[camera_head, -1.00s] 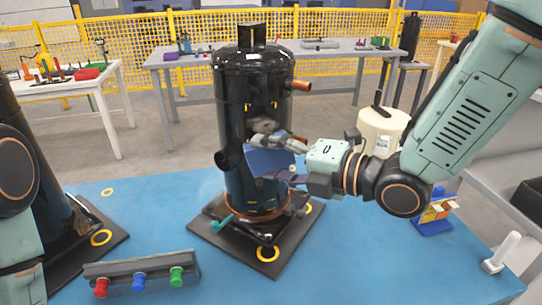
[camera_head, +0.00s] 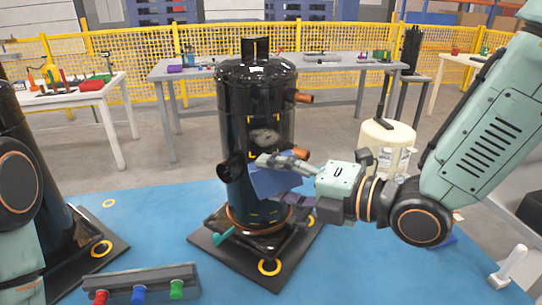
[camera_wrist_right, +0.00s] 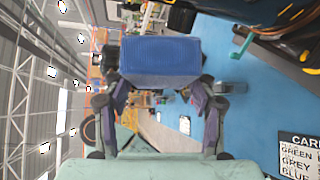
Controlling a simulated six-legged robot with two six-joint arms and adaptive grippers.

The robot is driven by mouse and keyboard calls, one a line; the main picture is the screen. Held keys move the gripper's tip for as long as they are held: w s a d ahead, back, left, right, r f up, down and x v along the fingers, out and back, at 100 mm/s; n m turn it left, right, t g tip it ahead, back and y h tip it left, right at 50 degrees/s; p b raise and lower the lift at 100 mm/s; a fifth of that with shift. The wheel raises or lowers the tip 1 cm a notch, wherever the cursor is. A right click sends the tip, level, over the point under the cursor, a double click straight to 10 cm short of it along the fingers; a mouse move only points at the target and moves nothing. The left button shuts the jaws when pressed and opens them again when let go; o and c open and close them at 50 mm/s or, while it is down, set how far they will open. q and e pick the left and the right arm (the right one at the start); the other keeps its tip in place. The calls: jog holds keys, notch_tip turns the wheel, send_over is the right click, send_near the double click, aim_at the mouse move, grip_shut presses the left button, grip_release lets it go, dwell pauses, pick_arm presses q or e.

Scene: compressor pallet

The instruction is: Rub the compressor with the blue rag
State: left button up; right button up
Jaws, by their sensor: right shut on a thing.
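The compressor (camera_head: 256,100) is a tall glossy black cylinder with copper stubs, upright on a dark square base plate. A pale smudge shows on its front. My right gripper (camera_head: 285,178) is shut on the blue rag (camera_head: 270,182) and holds it at the compressor's front, right of the middle. The rag overlaps the compressor in the head view; whether it touches cannot be told. In the right wrist view the rag (camera_wrist_right: 160,62) spans between the fingertips, with the compressor's dark body at the upper right. Part of my left arm shows at the left edge; its gripper is out of view.
A second black unit (camera_head: 30,165) stands at the left on its own plate. A rack (camera_head: 140,280) with red, blue and green knobs lies in front. A cream canister (camera_head: 388,140) stands behind my right arm. Blue table surface is free around the base plate.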

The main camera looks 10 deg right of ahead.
jog(key=w, duration=0.6)
jog(key=shift+w, duration=0.35)
jog(key=shift+w+b, duration=0.3)
jog(key=shift+w, duration=0.7)
dwell(0.7)
jog(key=shift+r, duration=0.15)
notch_tip(320, 180, up, 4)
jog(key=p, duration=0.2)
jog(key=shift+p, duration=0.3)
notch_tip(320, 180, down, 4)
jog(key=b, duration=0.4)
jog(key=shift+w, duration=0.1)
